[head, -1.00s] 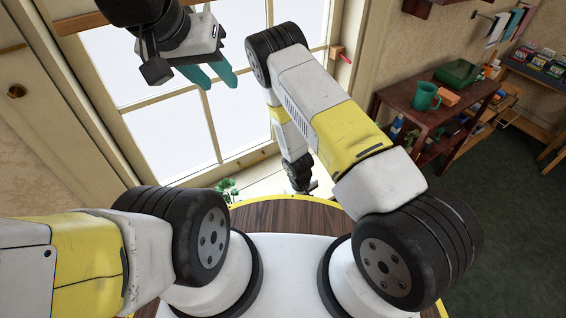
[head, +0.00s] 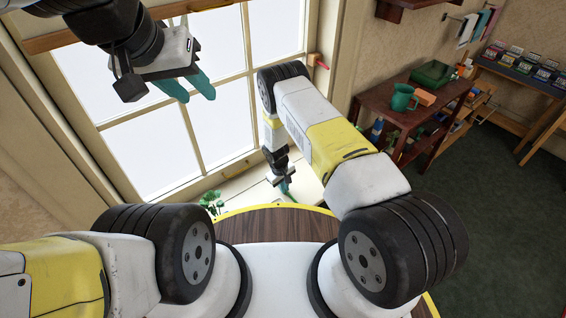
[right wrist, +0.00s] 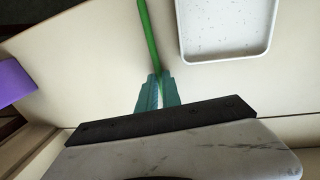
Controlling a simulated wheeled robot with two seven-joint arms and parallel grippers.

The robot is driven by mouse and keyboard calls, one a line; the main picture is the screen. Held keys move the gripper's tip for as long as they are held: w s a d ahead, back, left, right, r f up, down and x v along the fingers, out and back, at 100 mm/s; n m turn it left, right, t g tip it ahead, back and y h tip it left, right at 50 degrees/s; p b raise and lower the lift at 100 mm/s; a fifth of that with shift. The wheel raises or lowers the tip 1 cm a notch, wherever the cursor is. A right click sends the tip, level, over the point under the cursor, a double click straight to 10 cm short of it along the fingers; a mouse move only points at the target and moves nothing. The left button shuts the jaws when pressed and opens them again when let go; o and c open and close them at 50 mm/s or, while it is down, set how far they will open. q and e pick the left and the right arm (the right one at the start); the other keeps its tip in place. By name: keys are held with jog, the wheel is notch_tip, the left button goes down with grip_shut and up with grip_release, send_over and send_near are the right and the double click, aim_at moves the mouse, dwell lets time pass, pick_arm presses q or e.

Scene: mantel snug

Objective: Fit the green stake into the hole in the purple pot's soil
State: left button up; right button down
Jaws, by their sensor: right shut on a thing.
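My right gripper (right wrist: 157,92) is shut on the green stake (right wrist: 149,35), which extends up and away from its teal fingers in the right wrist view. In the head view the right gripper (head: 285,187) is small, low over the pale surface by the window. The purple pot (right wrist: 14,82) is cut off at the left edge of the right wrist view, apart from the stake; its soil and hole are not visible. My left gripper (head: 188,88) hangs at the upper left of the head view, its teal fingers apart and empty.
A white speckled tray (right wrist: 226,28) lies right of the stake on the pale sill (right wrist: 90,60). A green plant (head: 212,201) stands left of my right gripper in the head view. A wooden side table (head: 385,92) with a green mug (head: 402,98) is at the right.

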jog(key=shift+f, duration=0.15)
jog(key=c, duration=1.5)
grip_release()
jog(key=shift+c, duration=0.2)
